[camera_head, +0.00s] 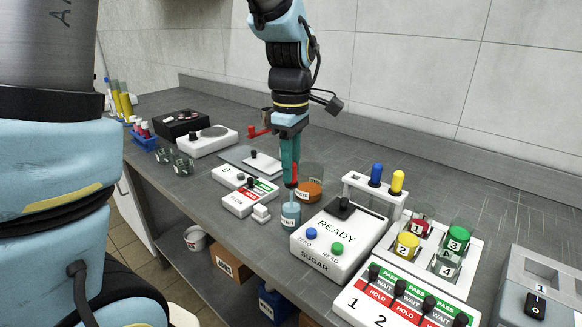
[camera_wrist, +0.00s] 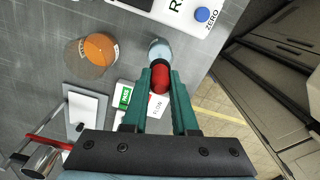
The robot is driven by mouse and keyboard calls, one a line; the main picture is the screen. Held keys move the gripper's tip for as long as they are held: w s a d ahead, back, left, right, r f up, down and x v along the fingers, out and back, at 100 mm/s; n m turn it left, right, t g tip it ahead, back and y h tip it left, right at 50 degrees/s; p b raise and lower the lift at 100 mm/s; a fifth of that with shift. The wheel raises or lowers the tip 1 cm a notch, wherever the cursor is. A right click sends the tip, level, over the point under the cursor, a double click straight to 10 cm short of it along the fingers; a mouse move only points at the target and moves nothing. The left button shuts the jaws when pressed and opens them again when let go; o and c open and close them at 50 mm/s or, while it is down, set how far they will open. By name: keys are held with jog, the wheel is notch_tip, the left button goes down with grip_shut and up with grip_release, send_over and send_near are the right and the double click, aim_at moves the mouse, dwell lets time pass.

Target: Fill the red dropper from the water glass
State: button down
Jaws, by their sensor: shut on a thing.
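My gripper (camera_head: 290,168) points straight down with its teal fingers shut on the red dropper (camera_head: 292,177). In the wrist view the dropper's red bulb (camera_wrist: 160,79) sits between the fingertips (camera_wrist: 161,92). The water glass (camera_head: 290,216), small with pale blue content, stands on the bench directly below the dropper. It also shows just beyond the bulb in the wrist view (camera_wrist: 158,48). The dropper's lower end is at the glass's mouth; I cannot tell whether its tip is in the water.
A glass with orange-brown content (camera_head: 310,190) stands close behind the water glass. A white rack (camera_head: 372,196) holds blue and yellow droppers. The bench's front edge is near.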

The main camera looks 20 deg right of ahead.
jog(key=shift+r+p, duration=2.65)
jog(key=shift+r, duration=0.6)
